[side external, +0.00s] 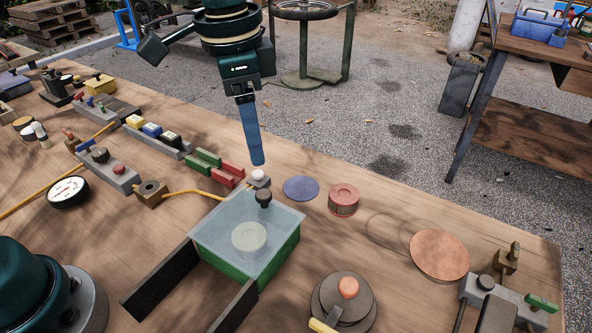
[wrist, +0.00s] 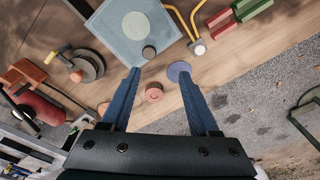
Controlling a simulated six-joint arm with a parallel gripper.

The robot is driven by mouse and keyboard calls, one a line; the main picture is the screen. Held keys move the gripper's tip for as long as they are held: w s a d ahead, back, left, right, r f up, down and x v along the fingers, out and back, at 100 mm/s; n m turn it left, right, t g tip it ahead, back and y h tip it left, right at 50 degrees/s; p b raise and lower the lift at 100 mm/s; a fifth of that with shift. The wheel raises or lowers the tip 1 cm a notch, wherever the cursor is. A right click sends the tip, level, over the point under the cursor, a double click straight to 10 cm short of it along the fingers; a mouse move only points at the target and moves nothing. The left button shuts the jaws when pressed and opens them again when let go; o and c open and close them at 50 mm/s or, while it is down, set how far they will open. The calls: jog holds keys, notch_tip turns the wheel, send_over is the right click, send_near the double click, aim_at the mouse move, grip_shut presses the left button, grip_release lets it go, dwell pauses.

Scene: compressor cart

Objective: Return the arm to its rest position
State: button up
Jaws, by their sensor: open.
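My gripper (wrist: 159,72) shows in the wrist view with its two blue fingers spread apart and nothing between them. In the side view my gripper (side external: 257,163) hangs above the workbench, pointing down, behind the green box (side external: 224,268). Only one finger shows clearly there. The box has a translucent lid (side external: 213,229) with a dark knob (side external: 264,198) near its far corner, and a pale round thing shows at the lid's middle. The lid also shows in the wrist view (wrist: 112,22).
A blue disc (side external: 301,188), a red round tin (side external: 343,200) and a copper disc (side external: 440,255) lie right of the box. Green and red blocks (side external: 227,174) stand near the gripper. A gauge (side external: 68,192) and button panels crowd the left. Open paving lies beyond the bench.

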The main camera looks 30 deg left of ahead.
jog(key=s+a+r+n+t, duration=0.3)
jog(key=s+a+r, duration=0.3)
jog(key=s, duration=0.1)
jog(key=s+a+f+n+t, duration=0.1)
jog(key=s+a+f+n, duration=0.2)
jog(key=s+f+n, duration=0.2)
jog(key=shift+s+a+f+t, duration=0.3)
jog(key=shift+s+f, duration=0.65)
jog(key=shift+s, duration=0.7)
